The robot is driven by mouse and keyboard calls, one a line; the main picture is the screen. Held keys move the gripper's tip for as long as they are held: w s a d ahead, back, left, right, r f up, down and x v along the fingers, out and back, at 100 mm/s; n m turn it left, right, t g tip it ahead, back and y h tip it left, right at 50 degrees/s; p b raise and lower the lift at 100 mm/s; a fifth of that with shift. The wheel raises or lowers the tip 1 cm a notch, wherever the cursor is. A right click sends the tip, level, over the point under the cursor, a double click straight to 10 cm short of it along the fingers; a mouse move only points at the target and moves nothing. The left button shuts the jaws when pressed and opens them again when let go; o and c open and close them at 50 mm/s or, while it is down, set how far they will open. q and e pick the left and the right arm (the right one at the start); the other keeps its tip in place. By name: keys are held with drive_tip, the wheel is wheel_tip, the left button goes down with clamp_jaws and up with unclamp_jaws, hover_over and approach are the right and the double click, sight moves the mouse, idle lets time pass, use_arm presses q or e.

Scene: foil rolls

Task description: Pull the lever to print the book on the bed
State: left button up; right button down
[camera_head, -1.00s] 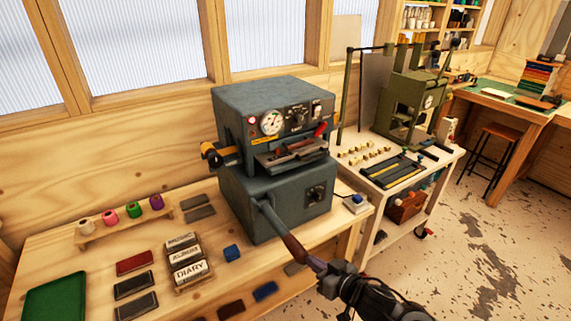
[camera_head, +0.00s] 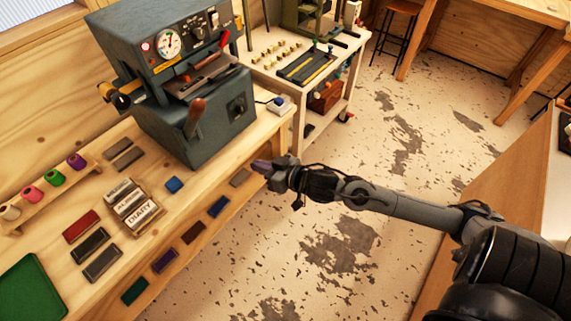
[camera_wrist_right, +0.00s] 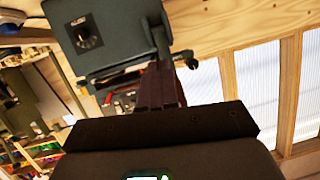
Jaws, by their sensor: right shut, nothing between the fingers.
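The grey press (camera_head: 190,75) stands on the wooden bench. Its lever (camera_head: 196,112) has a brown grip and sticks out from the front, grip upward. A dark brown flat piece, perhaps the book (camera_head: 207,74), lies on the bed in the press opening; its details are too small to tell. My right gripper (camera_head: 261,165) is shut and empty, off the bench's front edge, to the right of and below the lever, apart from it. In the right wrist view its closed fingers (camera_wrist_right: 160,88) point toward the press (camera_wrist_right: 100,35). My left gripper is not in view.
The bench (camera_head: 60,240) holds foil rolls (camera_head: 54,178) on a rack, a DIARY type block (camera_head: 138,214), several coloured slabs and a green tray (camera_head: 35,290). A white cart (camera_head: 345,75) stands right of the press. Open floor (camera_head: 350,250) lies in front.

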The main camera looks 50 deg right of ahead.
drive_tip(key=p+v, duration=0.1)
drive_tip(key=v, duration=0.6)
drive_tip(key=shift+s+r, duration=0.25)
idle(0.4)
idle(0.7)
drive_tip(key=shift+f, duration=0.1)
